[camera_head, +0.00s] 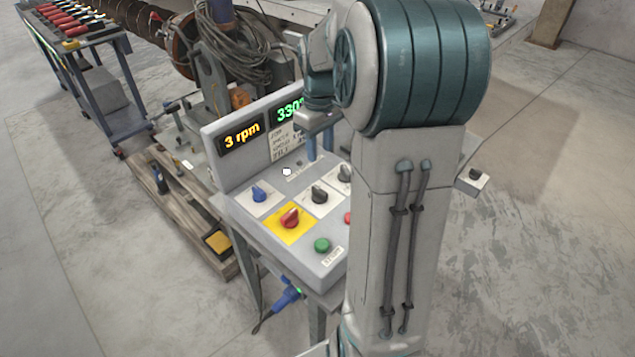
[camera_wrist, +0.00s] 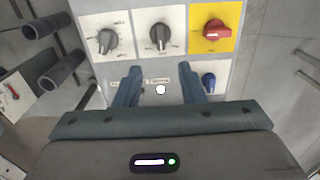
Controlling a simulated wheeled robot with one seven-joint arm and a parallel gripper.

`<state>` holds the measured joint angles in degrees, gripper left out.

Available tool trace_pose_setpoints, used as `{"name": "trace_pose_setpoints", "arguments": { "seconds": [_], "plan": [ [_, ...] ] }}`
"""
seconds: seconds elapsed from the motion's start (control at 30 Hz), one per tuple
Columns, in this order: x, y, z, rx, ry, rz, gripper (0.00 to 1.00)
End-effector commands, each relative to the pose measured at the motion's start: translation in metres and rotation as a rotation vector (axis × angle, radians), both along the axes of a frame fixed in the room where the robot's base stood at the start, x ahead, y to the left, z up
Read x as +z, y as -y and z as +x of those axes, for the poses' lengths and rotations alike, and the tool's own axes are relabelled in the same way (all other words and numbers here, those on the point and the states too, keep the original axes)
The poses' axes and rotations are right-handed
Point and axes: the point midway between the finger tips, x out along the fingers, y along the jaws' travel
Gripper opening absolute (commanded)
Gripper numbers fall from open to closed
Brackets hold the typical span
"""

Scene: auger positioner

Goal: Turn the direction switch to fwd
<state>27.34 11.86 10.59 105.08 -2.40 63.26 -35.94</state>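My gripper (camera_head: 318,148) is above the back part of a grey control panel (camera_head: 262,207), beside its upright display. In the wrist view my gripper (camera_wrist: 160,72) is open, its two blue fingers apart with nothing gripped. Two black knobs on white plates, the left one (camera_wrist: 107,40) and the middle one (camera_wrist: 160,36), lie beyond the fingertips. The head view shows black knobs too, one of them here (camera_head: 319,194). The lettering is too small to read, so I cannot tell which knob is the direction switch or where it points.
A red knob (camera_head: 290,217) on a yellow plate, a blue knob (camera_head: 259,195) and a green button (camera_head: 322,245) share the panel. A small white round spot (camera_wrist: 161,89) shows between the fingers. A display (camera_head: 241,135) reads 3 rpm. My arm hides the panel's right side.

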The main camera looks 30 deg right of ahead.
Motion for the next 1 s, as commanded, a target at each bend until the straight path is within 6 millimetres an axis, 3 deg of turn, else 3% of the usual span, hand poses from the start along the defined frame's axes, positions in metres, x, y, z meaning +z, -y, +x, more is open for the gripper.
{"name": "trace_pose_setpoints", "arguments": {
  "seconds": [0.6, 0.8, 1.0],
  "plan": [
    [-0.114, 0.0, -0.002, -0.001, -0.005, 0.001, 0.36],
    [-0.131, 0.0, -0.001, -0.002, -0.001, 0.0, 0.36],
    [-0.134, 0.0, -0.001, -0.002, -0.001, 0.0, 0.36]
  ]
}}
